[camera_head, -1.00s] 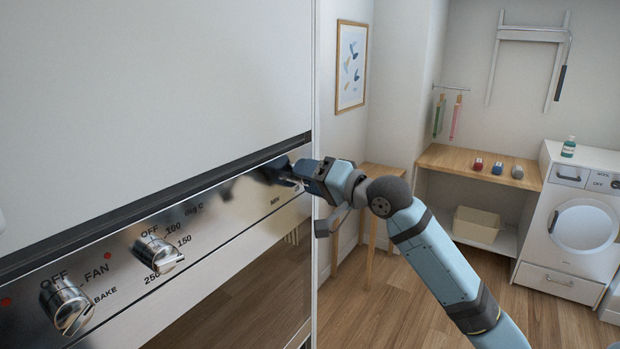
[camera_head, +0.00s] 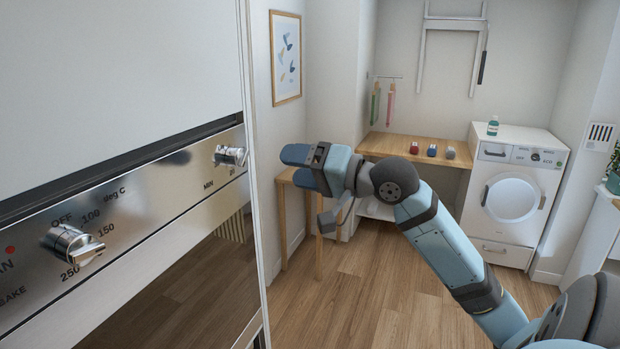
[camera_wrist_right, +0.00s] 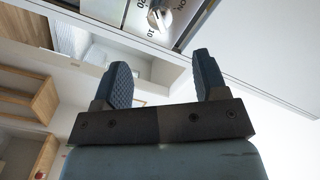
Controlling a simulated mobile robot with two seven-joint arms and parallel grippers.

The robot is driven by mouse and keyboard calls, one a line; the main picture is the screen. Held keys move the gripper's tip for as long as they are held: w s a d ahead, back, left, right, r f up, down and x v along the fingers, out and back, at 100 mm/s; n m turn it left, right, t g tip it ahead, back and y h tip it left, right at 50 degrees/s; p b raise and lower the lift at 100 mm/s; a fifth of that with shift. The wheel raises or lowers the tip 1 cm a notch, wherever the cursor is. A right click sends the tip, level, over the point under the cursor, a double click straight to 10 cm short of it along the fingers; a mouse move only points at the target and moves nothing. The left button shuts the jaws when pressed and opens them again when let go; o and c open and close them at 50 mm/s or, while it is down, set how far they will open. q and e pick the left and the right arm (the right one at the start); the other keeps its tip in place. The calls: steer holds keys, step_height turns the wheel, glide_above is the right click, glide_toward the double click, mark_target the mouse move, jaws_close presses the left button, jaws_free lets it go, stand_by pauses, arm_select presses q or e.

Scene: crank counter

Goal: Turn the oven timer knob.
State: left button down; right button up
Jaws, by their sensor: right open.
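The oven timer knob (camera_head: 230,155) is a shiny metal knob at the right end of the oven's steel control panel, beside the "MIN" marking. It also shows at the top of the right wrist view (camera_wrist_right: 157,18), with "10" printed near it. My right gripper (camera_head: 290,166) is to the right of the knob, apart from it, with its blue fingers pointing toward the panel. In the right wrist view its fingers (camera_wrist_right: 161,72) are spread with nothing between them, and the knob lies beyond their tips. My left gripper is not in view.
A temperature knob (camera_head: 72,244) sits further left on the panel (camera_head: 150,200). A wooden bench (camera_head: 390,146) with small coloured items and a white washing machine (camera_head: 515,190) stand at the back. Open wooden floor (camera_head: 370,290) lies right of the oven.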

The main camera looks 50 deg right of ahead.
steer(key=shift+v, duration=1.05)
steer(key=shift+w, duration=0.1)
steer(key=a+f+n+g+h, duration=0.1)
steer(key=a+f+g+h, duration=0.1)
steer(key=f, duration=1.5)
steer(key=a+f+n+g+h, duration=0.1)
steer(key=a+f+n+h, duration=0.15)
steer(key=f, duration=1.45)
steer(key=s+a+f+n+g, duration=0.1)
steer(key=s+a+f+n, duration=0.2)
steer(key=s+a+f, duration=0.4)
steer(key=s+a+f+n+g+y, duration=0.1)
steer(key=s+a+f+n, duration=0.2)
steer(key=s+a+f, duration=0.4)
steer(key=a+f, duration=0.3)
steer(key=f, duration=0.3)
steer(key=shift+s+g, duration=0.3)
